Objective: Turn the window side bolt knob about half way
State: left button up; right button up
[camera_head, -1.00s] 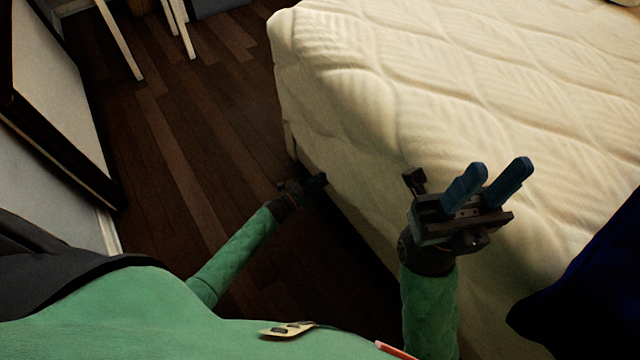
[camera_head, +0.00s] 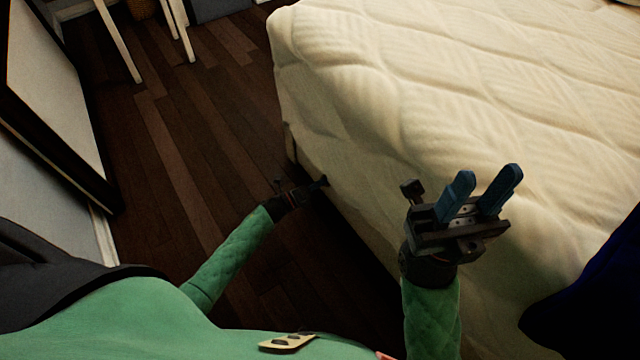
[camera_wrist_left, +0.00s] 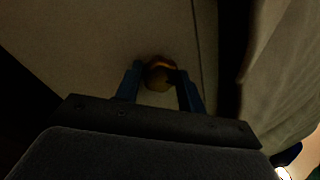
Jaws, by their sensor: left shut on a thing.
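A round brass-coloured knob (camera_wrist_left: 159,71) sits on a pale panel in the left wrist view, between the two blue fingers of my left gripper (camera_wrist_left: 160,86). The gripper is shut on it. In the head view my left gripper (camera_head: 318,184) is low against the side of the bed, and the knob is hidden there. My right gripper (camera_head: 482,192) is above the mattress, its two blue fingers apart and nothing between them.
The cream mattress (camera_head: 440,90) fills the right side. A dark blue cloth (camera_head: 590,290) lies at the lower right. Dark wooden floor (camera_head: 180,130) is clear to the left of the bed. White furniture legs (camera_head: 180,30) stand at the back left.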

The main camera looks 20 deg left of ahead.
pick_arm(q)
jog(key=shift+f, duration=0.1)
jog(key=o, duration=1)
jog(key=p+v, duration=0.1)
jog(key=v, duration=0.6)
jog(key=shift+s+a, duration=0.2)
jog(key=shift+s, duration=0.1)
